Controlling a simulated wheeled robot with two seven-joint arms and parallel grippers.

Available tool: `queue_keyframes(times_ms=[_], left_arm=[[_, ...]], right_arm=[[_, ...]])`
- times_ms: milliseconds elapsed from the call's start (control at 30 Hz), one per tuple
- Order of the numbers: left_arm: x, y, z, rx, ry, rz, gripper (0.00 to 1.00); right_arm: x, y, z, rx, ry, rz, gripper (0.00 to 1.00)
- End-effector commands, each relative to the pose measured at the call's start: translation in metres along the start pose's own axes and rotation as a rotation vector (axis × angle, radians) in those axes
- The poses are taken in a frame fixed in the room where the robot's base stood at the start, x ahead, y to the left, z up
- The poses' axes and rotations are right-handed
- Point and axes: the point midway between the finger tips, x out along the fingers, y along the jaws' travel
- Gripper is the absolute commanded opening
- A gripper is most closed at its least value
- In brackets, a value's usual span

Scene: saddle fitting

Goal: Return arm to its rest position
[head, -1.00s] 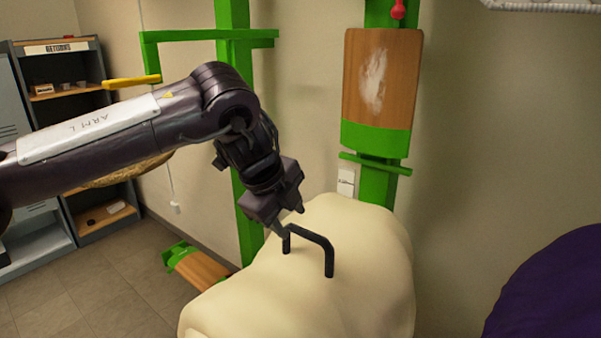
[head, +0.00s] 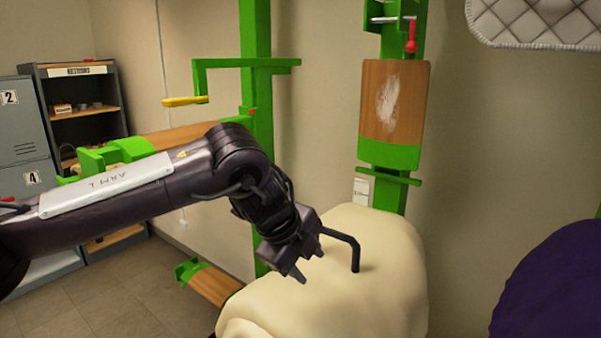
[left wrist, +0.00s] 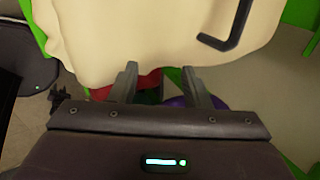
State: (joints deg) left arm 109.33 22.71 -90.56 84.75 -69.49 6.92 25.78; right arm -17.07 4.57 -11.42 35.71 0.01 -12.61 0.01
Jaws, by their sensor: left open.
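My left arm (head: 110,200) comes in from the left in the head view. Its gripper (head: 290,270) is open and empty, in front of the cream padded form (head: 380,290) and beside the black bent handle (head: 352,250) that stands up from it. The gripper hides part of the handle in the head view. In the left wrist view the two fingers (left wrist: 160,85) are apart with nothing between them. The cream form (left wrist: 150,30) lies beyond the fingertips, and the black handle (left wrist: 234,30) shows to the right, clear of them. My right gripper is not in view.
A green stand (head: 255,130) with a yellow-handled crank (head: 186,101) rises behind my arm. A wooden panel (head: 395,105) hangs on a green post. A purple rounded form (head: 550,285) is at the right, below a white quilted pad (head: 535,20). Grey lockers (head: 22,125) stand at the left.

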Motion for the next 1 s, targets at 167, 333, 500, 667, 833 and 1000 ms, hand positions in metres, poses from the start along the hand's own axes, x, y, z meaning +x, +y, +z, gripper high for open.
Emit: queue_keyframes(times_ms=[167,333,500,667,833,1000], left_arm=[[0.031,0.005,-0.034,0.037,0.072,-0.039,0.43],[0.059,0.009,-0.08,0.058,0.163,-0.109,0.43],[0.081,0.012,-0.144,0.022,0.296,-0.238,0.43],[0.079,0.009,-0.191,-0.123,0.409,-0.397,0.43],[0.065,0.008,-0.198,-0.379,0.458,-0.534,0.43],[0.057,0.024,-0.163,-0.711,0.422,-0.607,0.43]], right_arm=[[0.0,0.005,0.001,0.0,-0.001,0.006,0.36],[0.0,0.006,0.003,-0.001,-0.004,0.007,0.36],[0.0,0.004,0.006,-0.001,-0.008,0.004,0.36],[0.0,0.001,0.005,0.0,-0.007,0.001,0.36],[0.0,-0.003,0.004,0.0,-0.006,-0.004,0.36],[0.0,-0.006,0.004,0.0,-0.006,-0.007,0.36]])
